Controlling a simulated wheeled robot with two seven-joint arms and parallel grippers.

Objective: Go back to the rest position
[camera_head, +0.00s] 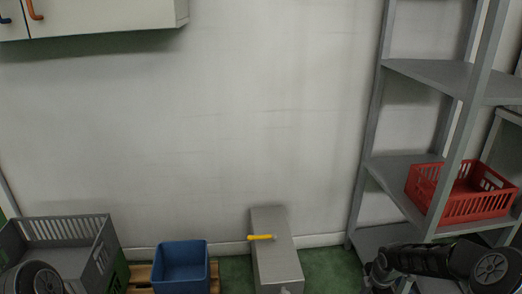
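Part of my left arm shows as a dark round joint in the bottom left corner, in front of the grey crate; its gripper is outside the view. My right arm comes in at the bottom right as dark links and a round joint, in front of the lower part of the shelf rack. It runs left and down to the bottom edge, and its gripper is not seen. I cannot tell whether either hand holds anything.
A grey metal shelf rack (432,72) stands right, with a red crate (470,206) on it. A cabinet (110,14) hangs upper left.

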